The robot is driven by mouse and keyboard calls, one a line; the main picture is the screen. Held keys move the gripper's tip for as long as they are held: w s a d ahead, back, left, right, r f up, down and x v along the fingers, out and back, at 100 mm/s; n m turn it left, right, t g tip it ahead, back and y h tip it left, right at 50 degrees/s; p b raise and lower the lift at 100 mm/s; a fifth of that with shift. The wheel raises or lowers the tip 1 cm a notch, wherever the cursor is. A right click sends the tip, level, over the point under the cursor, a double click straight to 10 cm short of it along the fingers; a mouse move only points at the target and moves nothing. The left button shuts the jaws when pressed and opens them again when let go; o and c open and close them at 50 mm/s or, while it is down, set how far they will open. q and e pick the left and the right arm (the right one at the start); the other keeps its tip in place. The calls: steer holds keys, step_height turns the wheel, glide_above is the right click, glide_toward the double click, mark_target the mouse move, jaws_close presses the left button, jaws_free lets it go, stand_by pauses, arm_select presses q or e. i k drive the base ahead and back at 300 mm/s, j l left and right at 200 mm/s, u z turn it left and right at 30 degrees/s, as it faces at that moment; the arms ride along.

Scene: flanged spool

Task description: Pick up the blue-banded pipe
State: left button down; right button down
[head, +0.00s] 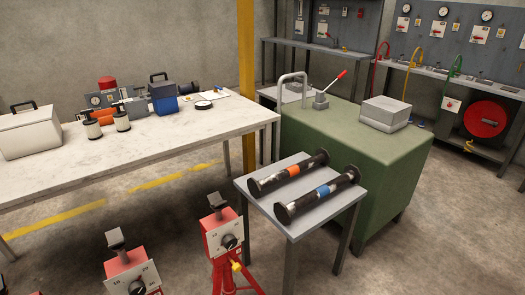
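The blue-banded pipe (322,192) is a black spool with a round flange at each end and a blue band near its middle. It lies on its side on a small grey table (296,227), along the front right edge. A similar black pipe with an orange band (290,171) lies roughly parallel behind it, with a narrow gap between them. Nothing holds either pipe. Neither of my grippers is in the head view.
A green cabinet (352,148) stands right behind the small table. A long white workbench (165,150) with tools is at left. Red stands (222,235) with dial boxes stand in front. A yellow post (246,60) rises behind. Floor at lower right is clear.

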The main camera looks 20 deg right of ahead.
mark_target(352, 174)
steer(key=i+l+z, duration=0.1)
steer(key=z, duration=0.3)
steer(key=i+z, duration=0.15)
steer(key=z, duration=0.3)
